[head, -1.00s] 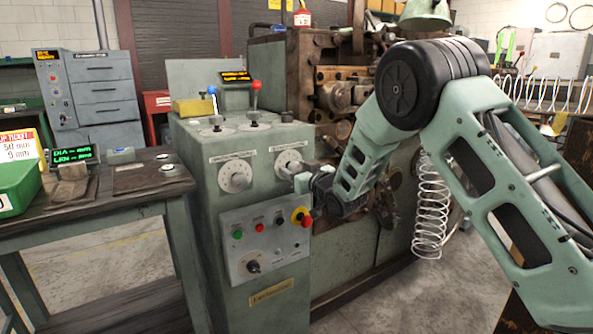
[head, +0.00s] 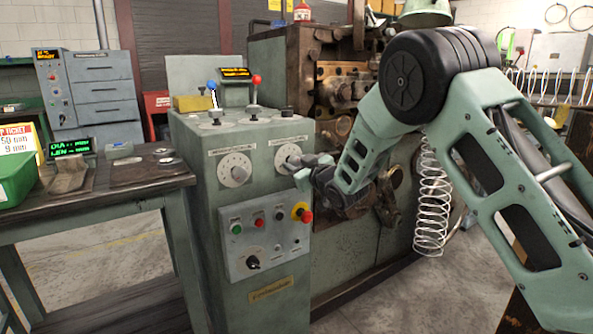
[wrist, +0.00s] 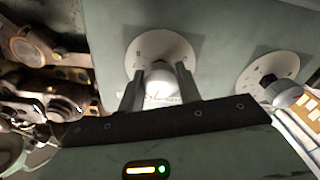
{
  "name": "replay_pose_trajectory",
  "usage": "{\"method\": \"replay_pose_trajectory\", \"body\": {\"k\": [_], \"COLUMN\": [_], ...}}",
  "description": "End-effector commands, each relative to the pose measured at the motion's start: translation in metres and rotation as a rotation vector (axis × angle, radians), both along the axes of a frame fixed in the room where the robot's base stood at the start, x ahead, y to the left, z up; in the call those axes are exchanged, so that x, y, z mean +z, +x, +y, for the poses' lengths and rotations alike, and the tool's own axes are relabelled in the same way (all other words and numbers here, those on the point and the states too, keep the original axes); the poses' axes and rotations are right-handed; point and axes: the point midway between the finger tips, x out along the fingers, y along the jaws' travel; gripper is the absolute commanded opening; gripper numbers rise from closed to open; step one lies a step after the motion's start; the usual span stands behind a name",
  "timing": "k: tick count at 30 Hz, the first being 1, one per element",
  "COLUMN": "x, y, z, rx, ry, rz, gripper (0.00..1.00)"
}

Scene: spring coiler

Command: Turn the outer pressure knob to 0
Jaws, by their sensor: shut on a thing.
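Two round white dials with grey knobs sit side by side on the green cabinet front, under small labels too blurred to read. I cannot tell by label which is the outer pressure knob. The right knob (wrist: 160,82) is between the two fingers of my gripper (wrist: 158,88), which are shut on it. In the head view my gripper (head: 302,170) reaches this right dial (head: 287,156) from the right and partly covers it. The left knob (head: 235,172) is free; it also shows at the right of the wrist view (wrist: 280,90). Dial numbers are too small to read.
Below the dials is a button panel (head: 266,240) with a red-and-yellow stop button (head: 303,213). Levers with blue and red balls (head: 256,80) stand on the cabinet top. The coiling machine (head: 345,80) is right behind my arm. A bench (head: 110,205) stands left.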

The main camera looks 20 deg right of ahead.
Motion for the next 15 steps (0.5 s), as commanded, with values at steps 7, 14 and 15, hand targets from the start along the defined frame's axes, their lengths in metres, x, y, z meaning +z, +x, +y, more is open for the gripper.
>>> {"method": "replay_pose_trajectory", "body": {"k": [7,14,15], "x": [-0.0032,-0.0032,-0.0033], "y": [-0.0002,-0.0002,-0.0003], "z": [0.0011,0.0011,0.0008], "rx": [0.002,0.002,0.002], "ry": [-0.22,-0.43,-0.467], "rz": [-0.076,-0.144,-0.156], "gripper": [0.11,0.11,0.11]}}
